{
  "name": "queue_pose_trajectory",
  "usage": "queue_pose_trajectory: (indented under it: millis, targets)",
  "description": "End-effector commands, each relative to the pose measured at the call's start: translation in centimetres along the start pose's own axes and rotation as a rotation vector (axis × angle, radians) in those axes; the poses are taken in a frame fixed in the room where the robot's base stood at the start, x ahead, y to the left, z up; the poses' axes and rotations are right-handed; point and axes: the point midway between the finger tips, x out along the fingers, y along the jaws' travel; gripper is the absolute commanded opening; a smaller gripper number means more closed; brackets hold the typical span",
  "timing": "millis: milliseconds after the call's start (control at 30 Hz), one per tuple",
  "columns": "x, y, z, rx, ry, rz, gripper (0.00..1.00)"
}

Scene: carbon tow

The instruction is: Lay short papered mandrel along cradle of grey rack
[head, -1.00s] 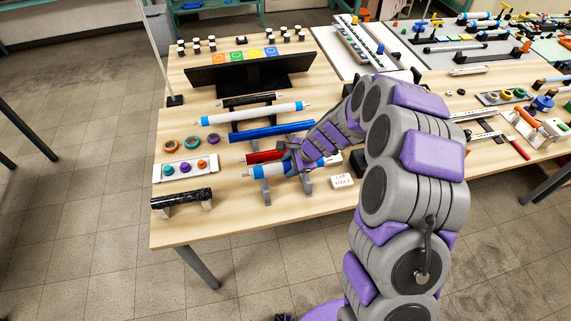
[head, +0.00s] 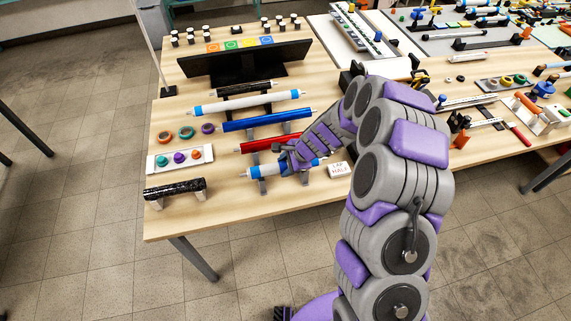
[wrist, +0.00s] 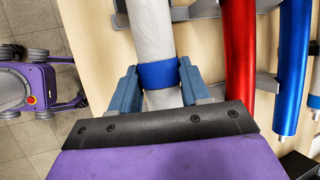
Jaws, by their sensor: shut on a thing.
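The short papered mandrel (head: 262,172), white with blue bands, is level at the front of the grey rack. My gripper (head: 298,162) is shut on it toward its right end. In the wrist view my gripper (wrist: 158,82) has a finger on each side of the blue band (wrist: 160,74), with the white paper (wrist: 150,28) beyond. The grey rack (head: 262,187) shows posts below the mandrel, and its grey arm (wrist: 196,11) passes beside it in the wrist view. I cannot tell whether the mandrel touches the cradle.
A red roller (head: 262,144), a blue roller (head: 262,121) and a longer white roller (head: 245,102) lie behind on the rack. A lettered white card (head: 339,169) is just right. Bare wood lies in front.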

Motion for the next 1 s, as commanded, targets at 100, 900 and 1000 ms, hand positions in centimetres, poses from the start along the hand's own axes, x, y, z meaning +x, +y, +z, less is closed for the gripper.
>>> queue_pose_trajectory:
  millis: [100,900,1000]
  targets:
    - [0.1,0.0,0.1,-0.001,0.001,0.001,0.06]
    - [1.0,0.4,-0.4,-0.001,0.000,0.000,0.55]
    - [1.1,0.4,-0.4,-0.001,0.000,0.001,0.64]
